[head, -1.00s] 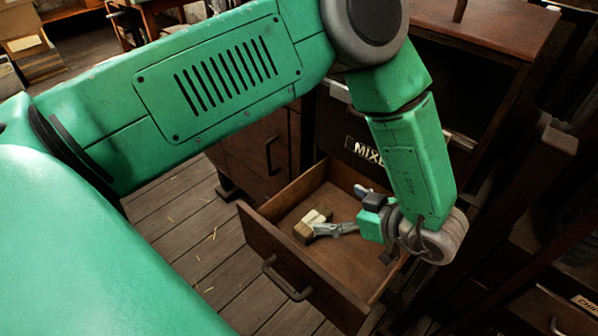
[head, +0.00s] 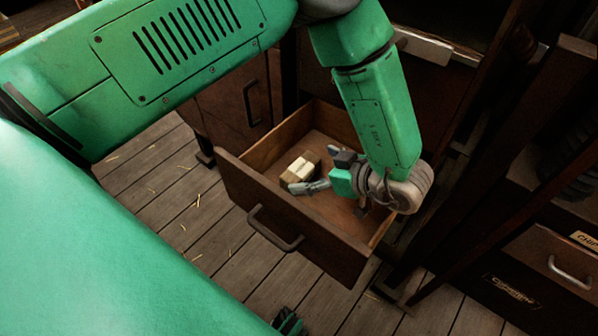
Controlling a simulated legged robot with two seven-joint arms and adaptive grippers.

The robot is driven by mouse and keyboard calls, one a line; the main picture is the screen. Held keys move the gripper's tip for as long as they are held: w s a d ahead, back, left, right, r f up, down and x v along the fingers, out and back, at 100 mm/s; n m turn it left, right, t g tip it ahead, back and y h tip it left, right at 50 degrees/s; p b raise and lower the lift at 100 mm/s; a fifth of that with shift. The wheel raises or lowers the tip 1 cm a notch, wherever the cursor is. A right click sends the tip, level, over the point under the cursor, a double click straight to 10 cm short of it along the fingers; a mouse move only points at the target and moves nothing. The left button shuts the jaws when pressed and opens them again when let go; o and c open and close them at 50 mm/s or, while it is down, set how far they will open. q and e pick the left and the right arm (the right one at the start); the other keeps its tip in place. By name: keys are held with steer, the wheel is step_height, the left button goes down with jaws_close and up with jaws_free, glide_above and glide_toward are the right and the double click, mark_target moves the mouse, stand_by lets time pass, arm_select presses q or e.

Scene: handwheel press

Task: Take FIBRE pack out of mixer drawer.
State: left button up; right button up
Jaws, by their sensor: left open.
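The mixer drawer (head: 243,192) is pulled out, with its handle at the front. A small cream and brown pack (head: 300,168) lies inside on the drawer floor; no lettering on it is readable. My left gripper (head: 321,168) reaches into the drawer from the right. Its fingers are spread apart and point left toward the pack. The nearer finger is beside the pack's lower right edge; I cannot tell whether it touches. The other finger is farther back, and nothing shows held between them. My right gripper does not show clearly.
The drawer's walls surround my gripper. A closed cabinet door (head: 228,103) is behind left. At right, dark posts (head: 470,190) stand close to my forearm, with other labelled drawers (head: 520,292) beyond.

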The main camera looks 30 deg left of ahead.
mark_target(302, 169)
arm_select(q)
steer(key=shift+a+f, duration=0.1)
steer(key=shift+f, duration=0.15)
steer(key=b+x, duration=0.1)
steer(key=x, duration=0.3)
steer(key=shift+w+f+b, duration=0.1)
steer(key=shift+f+b, duration=0.15)
steer(key=shift+b, duration=0.1)
steer(key=shift+a, duration=0.15)
steer(key=c, duration=0.7)
steer(key=shift+c, duration=0.2)
steer(key=shift+d+r, duration=0.2)
steer(key=shift+d, duration=0.15)
